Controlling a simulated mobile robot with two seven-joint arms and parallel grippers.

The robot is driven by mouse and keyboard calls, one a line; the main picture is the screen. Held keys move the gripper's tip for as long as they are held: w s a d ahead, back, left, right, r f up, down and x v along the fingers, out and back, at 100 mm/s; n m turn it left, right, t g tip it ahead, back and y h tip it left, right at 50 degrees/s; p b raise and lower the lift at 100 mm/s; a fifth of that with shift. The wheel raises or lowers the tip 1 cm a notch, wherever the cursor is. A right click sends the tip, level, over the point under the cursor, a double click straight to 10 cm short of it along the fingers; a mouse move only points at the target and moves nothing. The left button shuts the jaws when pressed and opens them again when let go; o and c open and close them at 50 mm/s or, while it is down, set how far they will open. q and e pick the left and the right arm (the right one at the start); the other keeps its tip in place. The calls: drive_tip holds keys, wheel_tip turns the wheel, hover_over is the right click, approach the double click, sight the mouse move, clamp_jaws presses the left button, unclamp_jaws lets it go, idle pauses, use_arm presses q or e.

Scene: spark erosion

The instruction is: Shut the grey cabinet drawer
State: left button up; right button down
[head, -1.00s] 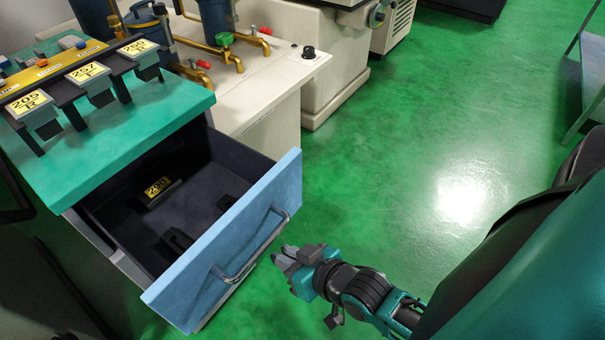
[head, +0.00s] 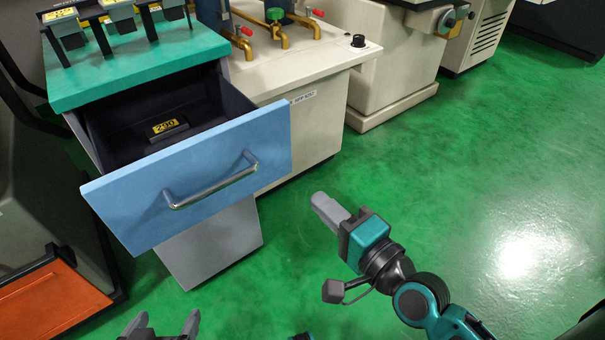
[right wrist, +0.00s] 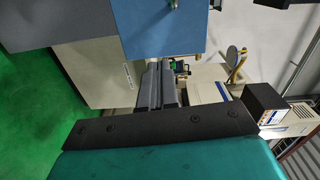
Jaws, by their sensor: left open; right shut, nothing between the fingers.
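The grey cabinet (head: 212,243) stands at the left in the head view. Its drawer, with a light blue front (head: 200,178) and a metal bar handle (head: 212,184), is pulled well out. Inside the dark drawer lies a block with a yellow label (head: 166,127). My right gripper (head: 322,203) is shut and empty, to the right of the drawer front and apart from it. In the right wrist view its fingers (right wrist: 158,88) are together, with the blue drawer front (right wrist: 165,28) beyond. My left gripper (head: 162,325) is open and empty at the bottom edge, below the drawer front.
A green top (head: 130,65) with labelled holders covers the cabinet. A cream machine (head: 320,90) with brass taps stands close to its right. An orange-topped low unit (head: 50,300) is at the lower left. Green floor (head: 480,160) is clear to the right.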

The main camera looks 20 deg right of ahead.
drive_tip(key=b, duration=0.2)
approach(272, 150)
drive_tip(key=shift+m, duration=0.4)
drive_tip(key=x, duration=0.6)
drive_tip(key=shift+w+a, duration=0.2)
drive_tip(key=shift+w, duration=0.1)
use_arm(q)
drive_tip(key=shift+s+d+f, duration=0.15)
drive_tip(key=shift+f, duration=0.25)
drive_tip(key=shift+s+d+f, duration=0.1)
drive_tip(key=shift+f, duration=0.3)
use_arm(e)
drive_tip(key=shift+w, duration=0.1)
use_arm(q)
drive_tip(key=shift+d+r, duration=0.1)
use_arm(e)
drive_tip(key=shift+w, duration=0.1)
